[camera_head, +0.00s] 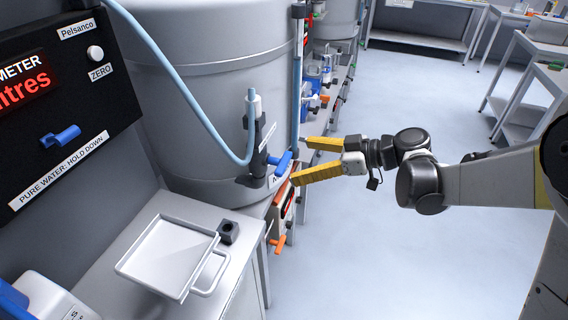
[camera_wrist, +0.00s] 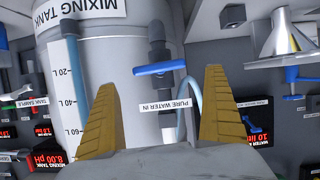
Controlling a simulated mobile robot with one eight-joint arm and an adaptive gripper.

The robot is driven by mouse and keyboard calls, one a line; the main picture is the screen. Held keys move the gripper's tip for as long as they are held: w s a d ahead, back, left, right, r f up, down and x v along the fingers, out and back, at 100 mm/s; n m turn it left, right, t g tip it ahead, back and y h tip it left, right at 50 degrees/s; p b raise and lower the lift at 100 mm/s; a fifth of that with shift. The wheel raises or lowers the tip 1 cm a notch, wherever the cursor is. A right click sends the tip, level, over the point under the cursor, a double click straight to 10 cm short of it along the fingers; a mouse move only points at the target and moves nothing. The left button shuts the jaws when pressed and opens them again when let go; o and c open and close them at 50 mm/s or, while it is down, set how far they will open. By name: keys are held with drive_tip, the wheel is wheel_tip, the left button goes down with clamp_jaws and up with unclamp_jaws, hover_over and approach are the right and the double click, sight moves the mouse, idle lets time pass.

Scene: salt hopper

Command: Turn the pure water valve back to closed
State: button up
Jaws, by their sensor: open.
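The pure water valve has a blue lever handle (camera_head: 283,161) on a dark pipe fitting at the side of the grey mixing tank (camera_head: 215,95). In the wrist view the blue handle (camera_wrist: 160,68) lies crosswise to the dark pipe (camera_wrist: 158,32), with the "PURE WATER IN" label (camera_wrist: 164,106) close by. My gripper (camera_head: 303,160) is open, its two yellow fingers pointing left toward the handle. In the wrist view the handle appears between the fingertips (camera_wrist: 160,80). The fingers seem apart from it; the exact gap cannot be told.
A light blue hose (camera_head: 190,95) loops down to the pipe. A panel with another blue lever (camera_head: 60,137), labelled "PURE WATER: HOLD DOWN", is at left. A white tray (camera_head: 127,259) sits on the bench. An orange-handled valve (camera_head: 278,243) is below.

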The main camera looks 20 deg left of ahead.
sight(284, 161)
drive_tip(key=b+x, duration=0.1)
drive_tip(key=x, duration=0.4)
drive_tip(key=shift+a+f, duration=0.2)
drive_tip(key=shift+a, duration=0.05)
drive_tip(key=c, duration=1.2)
